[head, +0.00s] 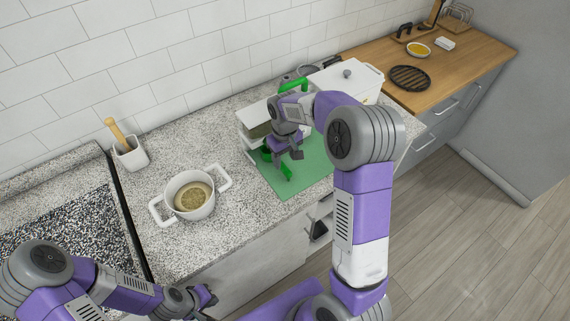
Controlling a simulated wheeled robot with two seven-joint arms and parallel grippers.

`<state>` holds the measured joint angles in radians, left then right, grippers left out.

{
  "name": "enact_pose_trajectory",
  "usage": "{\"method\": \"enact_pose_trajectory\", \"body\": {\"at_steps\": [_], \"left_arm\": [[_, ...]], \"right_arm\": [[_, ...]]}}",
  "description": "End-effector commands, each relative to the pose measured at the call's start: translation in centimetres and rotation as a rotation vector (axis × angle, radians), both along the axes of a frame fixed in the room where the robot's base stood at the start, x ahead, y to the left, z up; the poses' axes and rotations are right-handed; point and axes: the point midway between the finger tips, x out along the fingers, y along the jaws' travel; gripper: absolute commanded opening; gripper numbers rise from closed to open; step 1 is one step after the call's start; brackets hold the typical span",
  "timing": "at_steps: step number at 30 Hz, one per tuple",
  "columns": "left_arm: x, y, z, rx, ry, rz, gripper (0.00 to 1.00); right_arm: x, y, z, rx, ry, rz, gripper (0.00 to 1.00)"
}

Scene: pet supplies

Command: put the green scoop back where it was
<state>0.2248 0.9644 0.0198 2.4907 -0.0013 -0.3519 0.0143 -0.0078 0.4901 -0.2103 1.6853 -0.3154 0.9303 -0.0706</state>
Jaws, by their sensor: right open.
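A green scoop (286,171) shows in part at the green mat (312,172), just below my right gripper (283,154). My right gripper is open and points down, its fingers close to the scoop. I cannot tell whether they touch it. The gripper and wrist hide part of the scoop. Another bright green piece (293,84) shows behind my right wrist; I cannot tell what it belongs to. My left gripper (207,298) is low at the front, away from the mat, and its jaws are too small to read.
A white pot (168,207) with grainy food stands left of the mat. A white holder (130,153) with a wooden-handled tool is farther left. A white container (244,124) and a lidded white bin (365,80) stand behind the mat. Counter between pot and mat is clear.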

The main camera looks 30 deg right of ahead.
Motion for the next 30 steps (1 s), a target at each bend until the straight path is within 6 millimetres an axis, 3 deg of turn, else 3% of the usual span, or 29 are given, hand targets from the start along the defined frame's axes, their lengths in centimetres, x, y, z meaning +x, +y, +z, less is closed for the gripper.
{"method": "enact_pose_trajectory", "body": {"at_steps": [3,10,30], "left_arm": [[0.0,0.0,0.5,0.000,0.000,0.000,0.00],[0.0,0.0,0.8,0.000,0.000,0.000,0.00],[0.0,0.0,0.8,0.000,0.000,0.000,0.00]], "right_arm": [[0.1,0.0,2.9,0.000,-0.005,0.000,0.53],[0.0,0.1,5.9,0.001,-0.002,0.001,0.53],[0.0,0.1,6.4,0.001,0.000,0.000,0.53]]}}
